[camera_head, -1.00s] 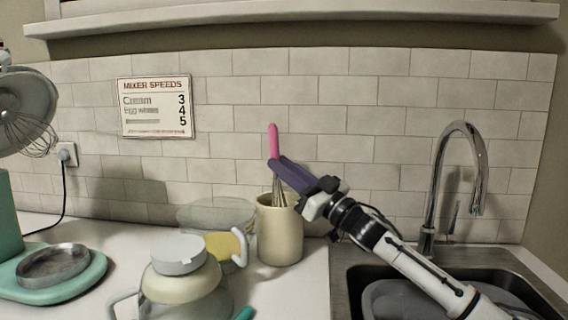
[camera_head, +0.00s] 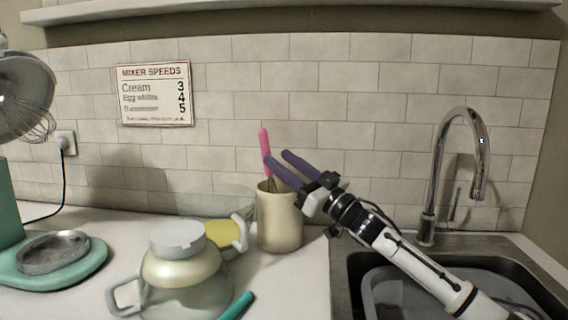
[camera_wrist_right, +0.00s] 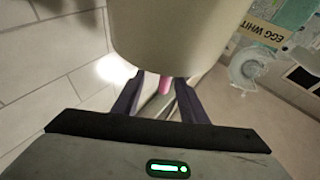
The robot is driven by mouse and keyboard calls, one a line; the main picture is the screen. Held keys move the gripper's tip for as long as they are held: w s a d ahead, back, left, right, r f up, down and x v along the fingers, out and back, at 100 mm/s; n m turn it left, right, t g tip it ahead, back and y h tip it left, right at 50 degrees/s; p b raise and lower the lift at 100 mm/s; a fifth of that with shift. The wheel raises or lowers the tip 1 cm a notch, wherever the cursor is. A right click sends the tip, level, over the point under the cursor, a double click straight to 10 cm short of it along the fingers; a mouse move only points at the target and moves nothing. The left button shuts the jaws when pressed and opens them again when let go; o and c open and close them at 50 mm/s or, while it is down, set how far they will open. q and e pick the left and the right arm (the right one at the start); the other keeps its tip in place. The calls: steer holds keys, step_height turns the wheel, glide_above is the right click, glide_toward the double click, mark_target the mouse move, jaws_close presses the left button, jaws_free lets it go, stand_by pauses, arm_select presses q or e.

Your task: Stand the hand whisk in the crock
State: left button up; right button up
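The hand whisk (camera_head: 264,142) has a pink handle pointing up. It stands nearly upright in the beige crock (camera_head: 281,225), its wire end down in the mouth and mostly hidden. My right gripper (camera_head: 277,157) has two purple fingers, spread apart at the whisk just above the crock's rim. In the right wrist view the crock (camera_wrist_right: 172,35) fills the top. A bit of the pink handle (camera_wrist_right: 165,85) shows between the parted fingers (camera_wrist_right: 157,78). I cannot tell whether either finger touches the whisk. My left gripper is out of view.
A glass jar with a grey lid (camera_head: 178,240) and a yellow item (camera_head: 222,234) stand left of the crock. A teal mixer base (camera_head: 85,270) is at far left. The sink (camera_head: 350,290) and tap (camera_head: 428,215) are right.

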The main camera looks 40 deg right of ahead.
step_height(320, 180, up, 10)
steer(key=p, duration=0.1)
stand_by(0.4)
stand_by(1.0)
